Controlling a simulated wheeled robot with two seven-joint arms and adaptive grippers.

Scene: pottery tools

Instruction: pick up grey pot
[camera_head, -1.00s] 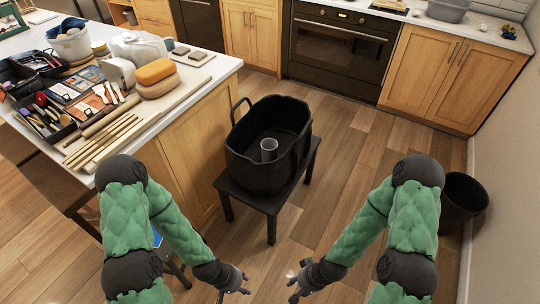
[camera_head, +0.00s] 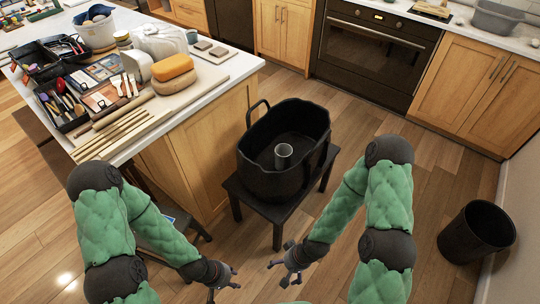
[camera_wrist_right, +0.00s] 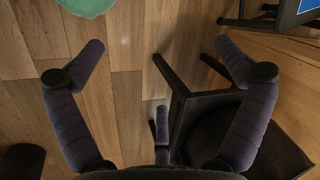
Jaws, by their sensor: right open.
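A small grey cylindrical pot (camera_head: 283,155) stands upright inside a large black tub (camera_head: 262,185) with a loop handle. The tub rests on a low black stool (camera_head: 240,192). My left gripper (camera_head: 234,279) looks open and empty, low in front of the stool. My right gripper (camera_head: 276,274) is open and empty, just right of the left one and below the tub. In the right wrist view, its fingers (camera_wrist_right: 160,47) are spread wide over bare floor, with a dark stool (camera_wrist_right: 205,108) to the right; the grey pot is not seen there.
A counter (camera_head: 205,88) with pottery tools, sponges and wooden sticks stands at the left. A black bin (camera_head: 477,232) stands on the floor at the right. A grey basin (camera_head: 497,18) sits on the back counter by the oven (camera_head: 370,60). Floor right of the stool is clear.

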